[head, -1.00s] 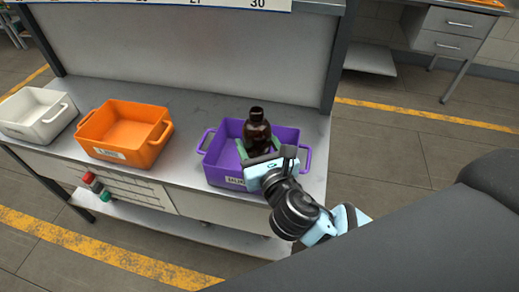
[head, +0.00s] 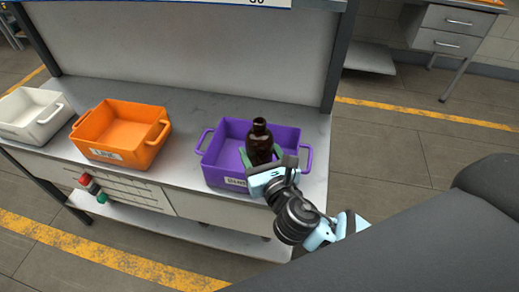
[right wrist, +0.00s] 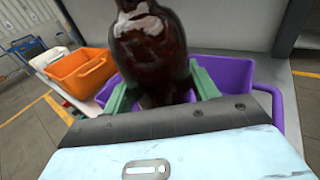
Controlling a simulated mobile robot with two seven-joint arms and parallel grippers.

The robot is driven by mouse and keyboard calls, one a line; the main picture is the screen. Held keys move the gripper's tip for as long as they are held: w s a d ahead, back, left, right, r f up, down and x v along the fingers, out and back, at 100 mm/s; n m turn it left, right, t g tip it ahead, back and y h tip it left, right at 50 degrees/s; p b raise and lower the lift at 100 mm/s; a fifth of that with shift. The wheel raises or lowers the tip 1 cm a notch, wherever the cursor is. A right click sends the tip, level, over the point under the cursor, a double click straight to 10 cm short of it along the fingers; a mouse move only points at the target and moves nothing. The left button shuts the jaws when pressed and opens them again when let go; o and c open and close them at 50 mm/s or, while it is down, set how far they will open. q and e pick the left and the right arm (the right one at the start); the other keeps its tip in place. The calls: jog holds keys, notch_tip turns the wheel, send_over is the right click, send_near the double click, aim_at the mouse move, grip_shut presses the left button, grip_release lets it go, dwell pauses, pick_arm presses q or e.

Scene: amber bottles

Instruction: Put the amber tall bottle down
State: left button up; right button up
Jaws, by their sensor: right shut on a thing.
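The amber tall bottle (head: 259,138) is dark brown with a black cap. It is upright, over or inside the purple bin (head: 225,153); whether its base touches the bin floor is hidden. My right gripper (head: 262,158) is shut on the bottle, its green fingers on either side of the body. In the right wrist view the bottle (right wrist: 150,48) stands between the green fingers (right wrist: 160,92), with the purple bin (right wrist: 235,75) behind it. My left gripper is not in view.
An orange bin (head: 128,133) and a white bin (head: 35,115) stand to the left on the grey workbench (head: 190,125). A back panel (head: 190,50) rises behind them.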

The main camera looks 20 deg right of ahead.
jog(key=shift+f, duration=0.15)
jog(key=o, duration=1.1)
jog(key=s, duration=0.4)
jog(key=s+r, duration=0.1)
jog(key=s, duration=0.7)
jog(key=shift+r, duration=0.35)
